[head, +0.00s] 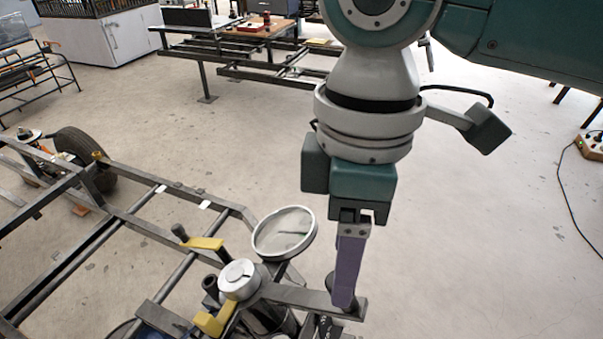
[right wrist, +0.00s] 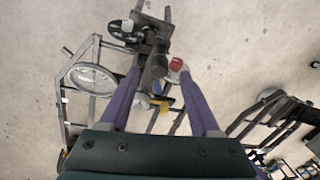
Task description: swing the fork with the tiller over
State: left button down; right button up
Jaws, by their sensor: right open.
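My right gripper (head: 345,298) points down from above, its purple fingers at the outer end of a flat grey bar (head: 291,296), probably the tiller. In the right wrist view the fingers of my right gripper (right wrist: 160,68) are apart, with a dark upright grip (right wrist: 155,70) showing between them. I cannot tell whether either finger touches it. The bar runs left to a silver round cap (head: 238,279) on the suspension assembly. The fork cannot be made out clearly; the lower parts are cut off by the picture's edge. My left gripper is not in view.
Yellow tabs (head: 206,243) flank the cap, and a round glass disc (head: 284,232) stands behind it. A steel tube frame (head: 120,215) with a wheel (head: 85,155) fills the left. A workbench (head: 245,30) is at the back.

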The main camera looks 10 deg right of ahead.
jog(key=shift+s+a+f, duration=0.15)
jog(key=shift+f, duration=2)
grip_shut()
